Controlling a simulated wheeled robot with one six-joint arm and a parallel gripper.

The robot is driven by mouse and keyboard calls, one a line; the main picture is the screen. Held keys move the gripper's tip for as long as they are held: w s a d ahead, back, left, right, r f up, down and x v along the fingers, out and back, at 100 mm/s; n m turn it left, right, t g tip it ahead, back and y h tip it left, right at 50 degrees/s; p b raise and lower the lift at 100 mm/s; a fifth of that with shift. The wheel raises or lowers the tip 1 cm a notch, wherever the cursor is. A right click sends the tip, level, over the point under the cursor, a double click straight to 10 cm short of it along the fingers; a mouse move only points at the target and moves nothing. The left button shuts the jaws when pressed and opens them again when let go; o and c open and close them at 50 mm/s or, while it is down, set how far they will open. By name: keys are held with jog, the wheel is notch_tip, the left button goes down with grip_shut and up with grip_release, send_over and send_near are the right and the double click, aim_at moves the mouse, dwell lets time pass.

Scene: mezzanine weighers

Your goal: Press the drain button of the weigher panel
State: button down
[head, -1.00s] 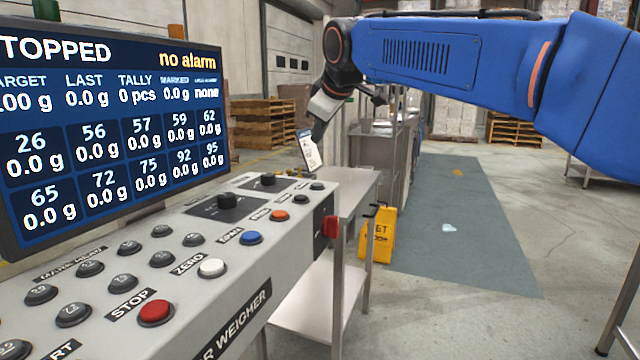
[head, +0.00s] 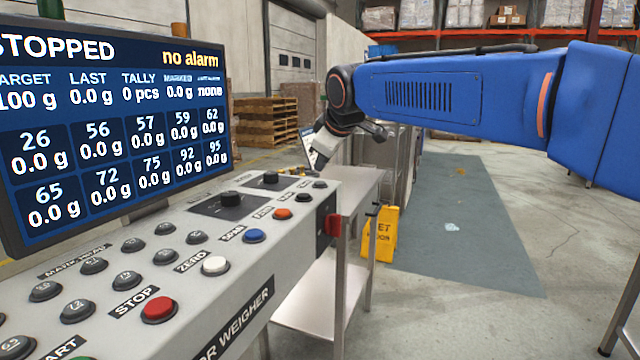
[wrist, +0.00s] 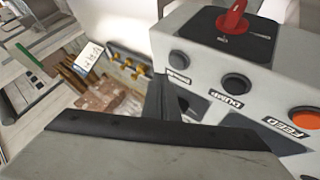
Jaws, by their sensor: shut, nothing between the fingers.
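The weigher panel (head: 262,262) is a sloped grey console with labelled buttons. The black end button (head: 319,184) of the right-hand row also shows in the wrist view (wrist: 178,58); its label is too blurred to read surely, but may be the drain one. Next to it is the black DUMP button (wrist: 235,83), then the orange FEED button (wrist: 303,118). My gripper (head: 316,166) is shut and empty at the panel's far end, behind the end button. In the wrist view its dark fingers (wrist: 163,100) are left of and below that button, apparently apart from it.
The screen (head: 115,130) reads STOPPED and no alarm. A red switch (head: 332,224) sits on the panel's end face. A steel table (head: 350,187) and a yellow wet-floor sign (head: 383,234) stand beyond. The floor at right is open.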

aim_at(322, 184)
jog(key=shift+f, duration=0.6)
jog(key=shift+f, duration=0.2)
dwell(1.6)
jog(key=shift+f, duration=0.2)
jog(key=shift+f, duration=0.45)
dwell(1.0)
jog(key=shift+r, duration=0.85)
jog(key=shift+r, duration=2.5)
